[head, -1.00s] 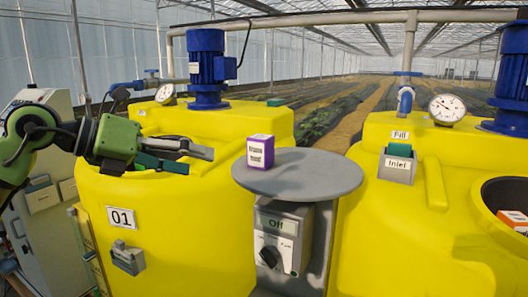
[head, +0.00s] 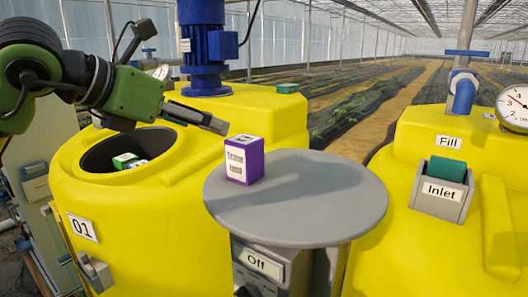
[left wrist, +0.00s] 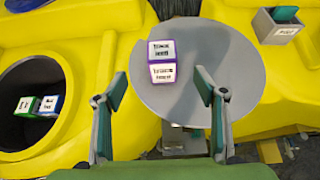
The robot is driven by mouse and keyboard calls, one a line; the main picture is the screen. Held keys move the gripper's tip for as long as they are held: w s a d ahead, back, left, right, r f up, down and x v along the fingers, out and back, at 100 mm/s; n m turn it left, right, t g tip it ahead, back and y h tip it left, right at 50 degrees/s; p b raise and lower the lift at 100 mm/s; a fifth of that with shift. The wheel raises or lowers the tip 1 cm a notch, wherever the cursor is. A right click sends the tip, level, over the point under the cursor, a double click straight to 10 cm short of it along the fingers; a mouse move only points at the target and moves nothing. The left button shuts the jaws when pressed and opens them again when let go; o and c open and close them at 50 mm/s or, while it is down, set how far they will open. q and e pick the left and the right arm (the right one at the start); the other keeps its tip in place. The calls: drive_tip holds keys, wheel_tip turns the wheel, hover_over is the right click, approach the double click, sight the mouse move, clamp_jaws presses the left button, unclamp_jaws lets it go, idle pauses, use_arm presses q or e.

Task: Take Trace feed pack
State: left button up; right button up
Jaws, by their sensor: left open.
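The Trace feed pack (head: 244,161) is a small purple and white box with a printed label. It stands upright on the left part of a round grey table (head: 330,205). It also shows in the left wrist view (left wrist: 162,63), ahead of the fingers and between their lines. My left gripper (head: 205,119) comes in from the left, just left of the pack and apart from it. In the left wrist view its two fingers (left wrist: 157,100) are spread with nothing between them. My right gripper is in neither view.
A yellow tank marked 01 (head: 190,205) stands left, with an open round hatch (head: 95,150) holding small packs (head: 128,160). A blue motor (head: 203,40) rises behind my gripper. A second yellow tank (head: 420,240) with an Inlet box (head: 437,198) stands right. The table's right side is clear.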

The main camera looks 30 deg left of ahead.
sight(241, 140)
use_arm(q)
drive_tip(key=p+x, duration=0.7)
drive_tip(key=x, duration=0.5)
drive_tip(key=shift+s+d, duration=0.1)
drive_tip(key=shift+d, duration=0.05)
drive_tip(key=shift+w+d+f, duration=0.1)
drive_tip(key=shift+w+f, duration=0.25)
drive_tip(key=shift+w, duration=0.05)
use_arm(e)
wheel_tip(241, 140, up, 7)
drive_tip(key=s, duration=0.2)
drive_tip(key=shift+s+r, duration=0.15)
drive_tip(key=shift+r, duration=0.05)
use_arm(q)
drive_tip(key=shift+r, duration=0.1)
clamp_jaws()
